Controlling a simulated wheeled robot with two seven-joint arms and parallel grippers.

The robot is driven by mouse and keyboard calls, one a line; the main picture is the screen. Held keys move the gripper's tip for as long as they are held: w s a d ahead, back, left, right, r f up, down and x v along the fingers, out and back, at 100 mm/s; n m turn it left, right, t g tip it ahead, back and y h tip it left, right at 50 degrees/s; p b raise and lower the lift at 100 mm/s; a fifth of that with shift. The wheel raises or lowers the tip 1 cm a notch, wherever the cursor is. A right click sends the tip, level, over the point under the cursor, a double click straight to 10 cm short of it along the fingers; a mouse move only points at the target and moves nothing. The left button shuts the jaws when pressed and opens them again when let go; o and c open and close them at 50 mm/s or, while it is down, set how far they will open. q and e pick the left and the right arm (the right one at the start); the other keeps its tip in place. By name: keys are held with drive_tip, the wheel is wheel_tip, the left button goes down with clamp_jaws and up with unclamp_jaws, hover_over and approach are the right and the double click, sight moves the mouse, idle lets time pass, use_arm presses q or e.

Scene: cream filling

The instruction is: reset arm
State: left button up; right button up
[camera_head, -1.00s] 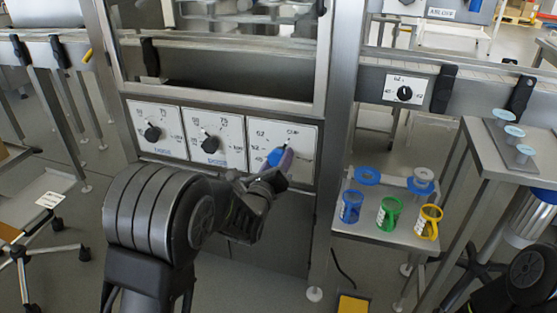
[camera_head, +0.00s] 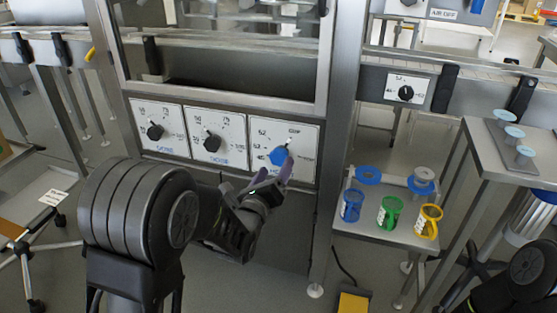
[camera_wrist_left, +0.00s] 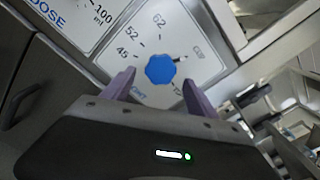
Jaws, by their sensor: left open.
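My left gripper (camera_head: 273,178) is open just in front of and below the rightmost panel dial on the machine front. In the left wrist view its two purple fingers (camera_wrist_left: 160,92) stand apart, with the blue knob (camera_wrist_left: 160,69) seen between them; the fingers appear clear of the knob. The blue knob (camera_head: 279,156) sits on a white dial plate (camera_head: 300,138) with printed numbers. My right gripper is not visible; only a dark part of my right arm shows at the lower right corner of the head view.
Two more dials with black knobs (camera_head: 155,131) (camera_head: 212,143) are to the left on the same panel. A small side table (camera_head: 385,236) holds blue, green and yellow cups. A metal table (camera_head: 490,150) stands at the right. A yellow pedal (camera_head: 353,303) is on the floor.

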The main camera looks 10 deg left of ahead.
use_arm(q)
drive_tip(key=s, duration=0.2)
drive_tip(key=shift+s+a, duration=0.1)
drive_tip(key=shift+s, duration=0.25)
drive_tip(key=s+d+f+n+g, duration=0.3)
drive_tip(key=s+f+n+g, duration=0.1)
drive_tip(key=f+n, duration=0.6)
drive_tip(key=s+d+f+n+g, duration=0.3)
drive_tip(key=s+f+n+g, duration=0.15)
drive_tip(key=f+n, duration=0.55)
drive_tip(key=s+d+f+n+g+h, duration=0.2)
drive_tip(key=s+f+n+g, duration=0.3)
drive_tip(key=s+f, duration=0.55)
drive_tip(key=s+d+f+n+g+h, duration=0.1)
drive_tip(key=s+d+f+n+g, duration=0.4)
drive_tip(key=s, duration=0.9)
wheel_tip(320, 180, up, 22)
drive_tip(key=a+n+t+p, duration=0.1)
drive_tip(key=a+p, duration=0.1)
drive_tip(key=p, duration=2.3)
drive_tip(key=shift+s+a+n, duration=0.2)
drive_tip(key=shift+s+n, duration=0.1)
drive_tip(key=shift+s, duration=0.1)
